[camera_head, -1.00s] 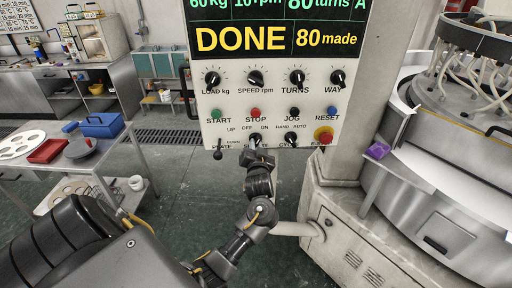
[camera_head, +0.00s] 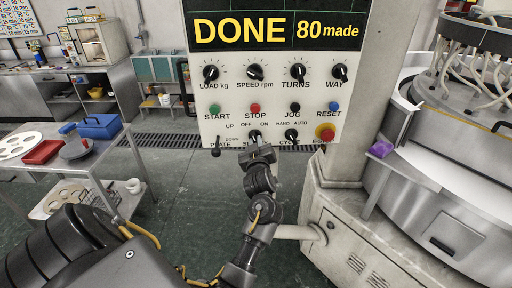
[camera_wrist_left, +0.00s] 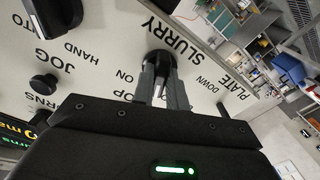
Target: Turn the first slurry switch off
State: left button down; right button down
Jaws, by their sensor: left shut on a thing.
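The grey control panel (camera_head: 290,105) fills the middle of the head view. The black slurry switch (camera_head: 254,135) is in its bottom row, below the labels OFF and ON. My left gripper (camera_head: 257,145) is at this switch, reaching up from below. In the left wrist view the two fingers (camera_wrist_left: 163,85) are shut on the slurry switch knob (camera_wrist_left: 160,62), one on each side. The fingers partly cover the knob, and I cannot tell which label it points to. My right gripper is not in view.
The cycle switch (camera_head: 291,134) and red E-stop (camera_head: 325,132) are to the right, the plate lever (camera_head: 216,152) to the left. The lapping machine (camera_head: 440,190) stands at the right. A table with a red tray (camera_head: 41,152) and blue box (camera_head: 100,126) stands at the left.

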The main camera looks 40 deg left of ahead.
pick_arm(q)
jog(key=shift+n+b, duration=0.35)
jog(key=shift+n, duration=0.35)
jog(key=c, duration=1.4)
grip_release()
